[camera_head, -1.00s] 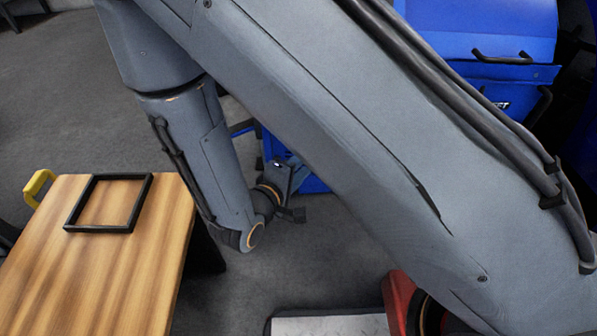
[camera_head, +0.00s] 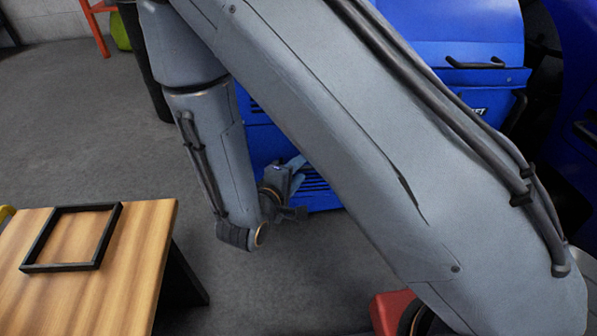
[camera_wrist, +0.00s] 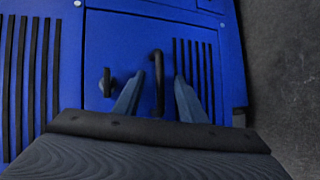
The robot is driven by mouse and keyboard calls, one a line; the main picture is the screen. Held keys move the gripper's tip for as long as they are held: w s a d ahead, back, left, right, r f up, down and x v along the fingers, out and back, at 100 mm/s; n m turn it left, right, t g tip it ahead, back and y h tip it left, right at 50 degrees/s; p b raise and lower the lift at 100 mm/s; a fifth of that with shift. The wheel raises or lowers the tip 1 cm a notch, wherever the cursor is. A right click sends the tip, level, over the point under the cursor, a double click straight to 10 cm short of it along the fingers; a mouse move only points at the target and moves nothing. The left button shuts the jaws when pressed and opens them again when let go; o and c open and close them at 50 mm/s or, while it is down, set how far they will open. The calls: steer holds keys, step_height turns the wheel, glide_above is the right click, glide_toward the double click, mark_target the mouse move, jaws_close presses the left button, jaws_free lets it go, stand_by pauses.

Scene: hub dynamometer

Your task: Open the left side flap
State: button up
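The blue machine (camera_head: 258,145) stands behind my arm in the head view. In the wrist view, a flat blue flap (camera_wrist: 130,45) lies flush with the machine's side and looks closed. It carries a black bar handle (camera_wrist: 157,70) and a small black latch or knob (camera_wrist: 107,82) left of it. My gripper (camera_wrist: 159,78) is open, with one finger on each side of the handle in the picture. I cannot tell whether the fingers touch it or how far off it is. In the head view my gripper (camera_head: 297,164) is small, beside the machine, and partly hidden by my arm.
A wooden table (camera_head: 130,270) with a black square frame (camera_head: 110,235) on it stands at the lower left. Dark vent slots (camera_wrist: 40,70) flank the flap. Another black handle (camera_head: 475,65) is higher on the machine. Grey floor (camera_head: 90,130) is clear behind the table.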

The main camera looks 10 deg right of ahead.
jaws_close()
steer(key=s+f, duration=0.1)
steer(key=s, duration=0.6)
steer(key=shift+s, duration=0.25)
stand_by(0.6)
steer(key=shift+f, duration=0.1)
steer(key=shift+o, duration=1.1)
jaws_free()
steer(key=shift+s, duration=0.1)
steer(key=s+p, duration=1)
steer(key=s, duration=1.5)
steer(key=shift+s, duration=0.2)
